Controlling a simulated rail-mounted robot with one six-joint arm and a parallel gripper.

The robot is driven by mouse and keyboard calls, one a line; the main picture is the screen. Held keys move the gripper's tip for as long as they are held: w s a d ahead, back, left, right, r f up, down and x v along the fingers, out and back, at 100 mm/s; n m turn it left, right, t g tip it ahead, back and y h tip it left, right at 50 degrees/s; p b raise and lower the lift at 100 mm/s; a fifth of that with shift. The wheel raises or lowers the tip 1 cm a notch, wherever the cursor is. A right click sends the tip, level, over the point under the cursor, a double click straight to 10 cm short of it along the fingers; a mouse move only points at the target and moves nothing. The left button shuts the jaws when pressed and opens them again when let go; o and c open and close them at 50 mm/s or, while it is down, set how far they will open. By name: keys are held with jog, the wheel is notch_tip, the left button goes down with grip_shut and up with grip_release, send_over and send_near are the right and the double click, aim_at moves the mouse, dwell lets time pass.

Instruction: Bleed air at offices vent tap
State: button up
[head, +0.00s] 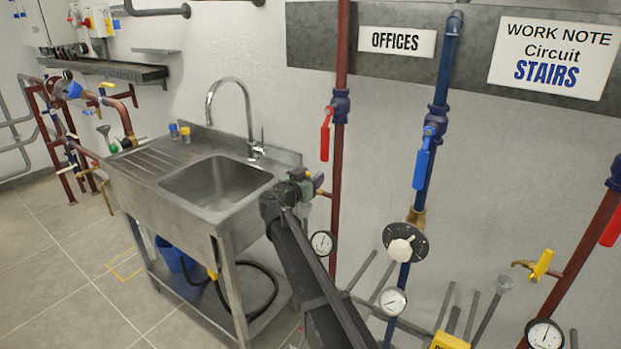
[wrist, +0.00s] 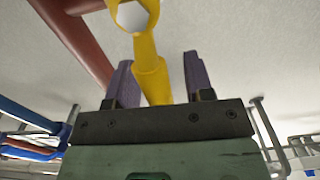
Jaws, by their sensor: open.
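In the wrist view a yellow tap lever (wrist: 149,70) with a pale hex nut at its top reaches down between the two purple fingers of my gripper (wrist: 158,62). The fingers are open, one on each side, with a clear gap on the right and a narrower one on the left. In the head view my gripper (head: 318,182) is beside the red pipe (head: 337,165) under the OFFICES sign (head: 397,41). Only a small brownish stub of the tap (head: 324,194) shows there; its lever is hidden by my gripper.
A steel sink (head: 215,183) stands left of my arm. A red lever valve (head: 326,135) and a blue lever valve (head: 422,160) are on the pipes above. Gauges (head: 322,243) (head: 393,301) sit below. Another yellow-levered tap (head: 541,264) is at right.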

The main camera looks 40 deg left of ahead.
jog(key=shift+c, duration=0.2)
grip_shut()
